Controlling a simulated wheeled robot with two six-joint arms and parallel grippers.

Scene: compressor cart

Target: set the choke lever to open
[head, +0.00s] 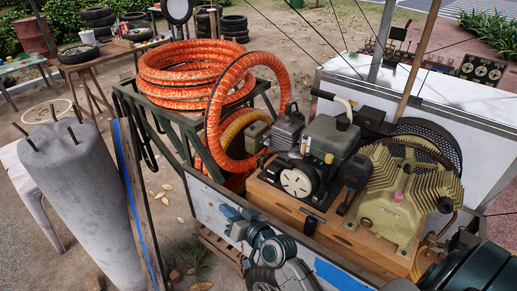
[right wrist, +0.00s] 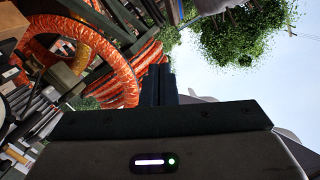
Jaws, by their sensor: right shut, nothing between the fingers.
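The engine (head: 330,138) stands on a wooden base on the cart, with a pale round cover on its front. I cannot make out for certain which small part is the choke lever, or its setting. My right gripper (head: 228,214) is low in front of the cart, left of the engine and apart from it. In the right wrist view its dark fingers (right wrist: 158,86) are together with nothing between them. That view faces the orange hose, and no lever shows clearly there. My left gripper is not in view.
A coiled orange hose (head: 165,78) lies on a green metal frame left of the engine, and one loop arches close beside it. The yellowish compressor (head: 392,198) stands right of the engine. A grey concrete post (head: 75,200) stands at left.

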